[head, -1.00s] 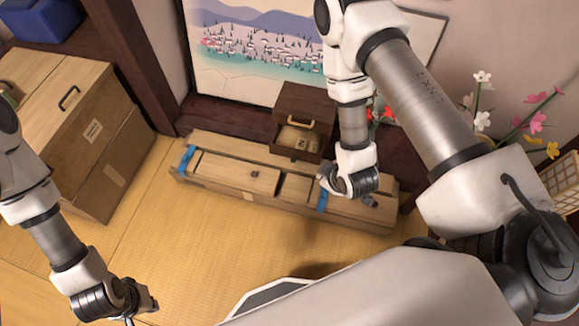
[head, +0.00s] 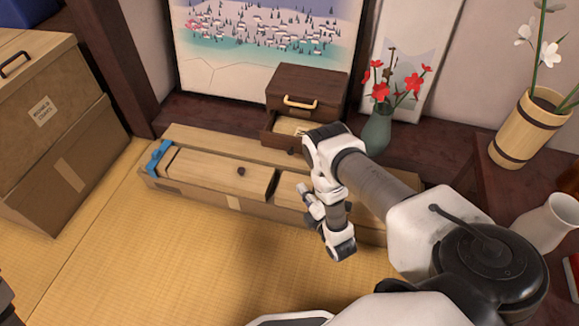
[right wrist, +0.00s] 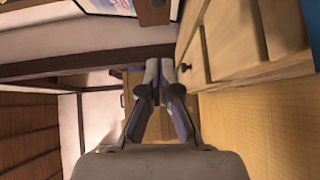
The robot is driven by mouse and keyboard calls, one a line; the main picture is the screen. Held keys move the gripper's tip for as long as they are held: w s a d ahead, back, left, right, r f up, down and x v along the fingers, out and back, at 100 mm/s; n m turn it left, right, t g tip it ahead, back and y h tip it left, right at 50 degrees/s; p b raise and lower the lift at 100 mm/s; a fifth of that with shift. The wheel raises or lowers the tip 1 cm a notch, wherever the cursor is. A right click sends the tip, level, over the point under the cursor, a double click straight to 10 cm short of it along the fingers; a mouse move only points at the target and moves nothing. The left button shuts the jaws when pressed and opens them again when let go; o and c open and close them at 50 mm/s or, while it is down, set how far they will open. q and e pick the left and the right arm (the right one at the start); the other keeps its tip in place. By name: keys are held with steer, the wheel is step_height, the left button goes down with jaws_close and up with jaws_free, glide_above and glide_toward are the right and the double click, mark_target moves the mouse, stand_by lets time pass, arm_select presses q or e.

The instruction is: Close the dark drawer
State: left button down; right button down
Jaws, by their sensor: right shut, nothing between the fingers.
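A small dark wooden chest (head: 322,84) stands at the back wall with a gold handle on its upper part. Its lower dark drawer (head: 275,138) is pulled out, with pale contents showing inside. My right wrist hides the drawer's right part. My right gripper (head: 303,191) is in front of and below the drawer, over the long pale chest, shut and empty. In the right wrist view its closed fingers (right wrist: 167,66) point past the pale chest. A dark brown piece with a knob (right wrist: 154,12), probably the drawer, shows at that view's top edge.
The long pale chest (head: 205,177) with blue corner straps lies before the dark chest. A green vase (head: 377,132) with red flowers stands right of the drawer. Cardboard boxes (head: 75,165) are at left. The tatami (head: 160,260) in front is clear.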

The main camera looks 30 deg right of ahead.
steer(key=w+b, duration=0.1)
steer(key=w, duration=0.2)
steer(key=w+b, duration=0.1)
steer(key=w, duration=0.2)
steer(key=w+d+b, duration=0.1)
steer(key=w+b, duration=0.1)
steer(key=shift+w+f, duration=0.25)
steer(key=shift+w, duration=0.15)
steer(key=w+d+b, duration=0.2)
steer(key=w, duration=0.1)
steer(key=shift+d, duration=0.3)
steer(key=shift+w+d+r, duration=0.1)
steer(key=shift+w+d, duration=0.15)
steer(key=shift+d, duration=0.05)
